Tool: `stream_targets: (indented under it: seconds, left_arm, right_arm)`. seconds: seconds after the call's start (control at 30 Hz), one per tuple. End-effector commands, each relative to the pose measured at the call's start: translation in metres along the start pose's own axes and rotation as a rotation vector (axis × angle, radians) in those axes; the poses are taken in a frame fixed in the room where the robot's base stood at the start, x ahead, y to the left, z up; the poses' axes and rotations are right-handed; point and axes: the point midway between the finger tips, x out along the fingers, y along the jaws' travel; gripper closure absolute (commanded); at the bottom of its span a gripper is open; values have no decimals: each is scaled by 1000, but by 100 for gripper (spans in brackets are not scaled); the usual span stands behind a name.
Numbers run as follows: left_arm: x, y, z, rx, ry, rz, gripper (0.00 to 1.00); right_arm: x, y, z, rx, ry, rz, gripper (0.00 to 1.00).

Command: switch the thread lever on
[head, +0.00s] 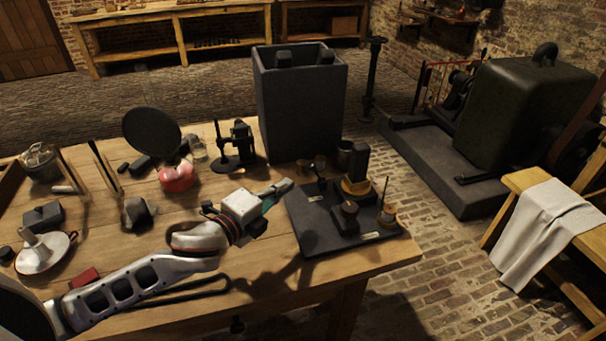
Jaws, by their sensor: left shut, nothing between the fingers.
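A dark square board (312,240) lies near the right end of the wooden table. It carries a tall dark block with a brass-coloured ring at its base (356,188), a short dark cylinder (345,214) and a small tan base with a thin upright rod (387,212). A small upright piece (321,184) stands at the board's back left. I cannot tell which part is the thread lever or how it is set. My left gripper (286,185) is shut and empty, its tips at the board's back left corner. Whether it touches anything is unclear. My right gripper is out of view.
A tall dark open box (297,115) stands behind the board. A black stand (236,146), a red-based object (176,178) and a white dish (44,258) are left on the table. Bare wood (250,275) lies in front. A bench with a cloth (540,225) is at right.

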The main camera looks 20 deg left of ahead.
Motion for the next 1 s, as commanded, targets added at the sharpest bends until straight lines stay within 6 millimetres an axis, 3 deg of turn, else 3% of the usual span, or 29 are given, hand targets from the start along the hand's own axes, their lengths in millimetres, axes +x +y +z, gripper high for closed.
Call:
stream_targets:
  seconds: [0.2, 0.43, 1.0]
  left_arm:
    - [40, 0, 0, -2, 0, -1, 100]
    - [70, 1, 0, -1, 0, 1, 100]
    - [80, 0, 0, -1, 1, 1, 100]
  right_arm:
    - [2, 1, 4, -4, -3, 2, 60]
    - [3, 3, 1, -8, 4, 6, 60]
    - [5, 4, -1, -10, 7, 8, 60]
